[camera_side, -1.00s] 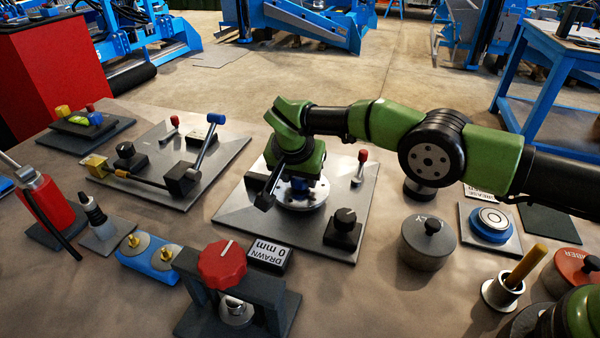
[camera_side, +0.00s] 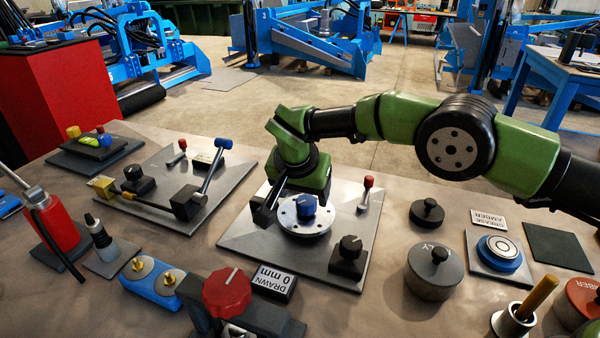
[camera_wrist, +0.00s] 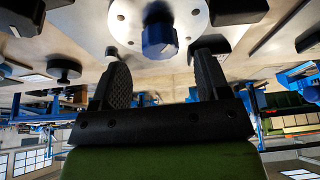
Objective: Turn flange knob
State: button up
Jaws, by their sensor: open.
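The blue flange knob (camera_side: 306,205), with a white mark on top, stands upright on a pale round flange (camera_side: 302,229) with bolt holes, fixed to a grey plate (camera_side: 250,235). My gripper (camera_side: 268,212) is just behind and left of the knob in the side view, apart from it; the far finger is mostly hidden there. In the wrist view the two black fingers (camera_wrist: 163,75) are spread wide and empty. The knob (camera_wrist: 159,40) shows beyond their tips, roughly centred between them, and the flange (camera_wrist: 125,22) is behind it.
On the same plate are a red-tipped lever (camera_side: 366,192) and a black knob (camera_side: 350,247). A red knob on a bracket (camera_side: 227,291) and a "DRAWN 0 mm" sign (camera_side: 273,281) are in front. Grey weights (camera_side: 433,275) stand right; a blue-handled lever (camera_side: 215,165) is left.

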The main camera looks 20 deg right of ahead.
jog(key=v, duration=0.6)
jog(key=shift+r, duration=0.1)
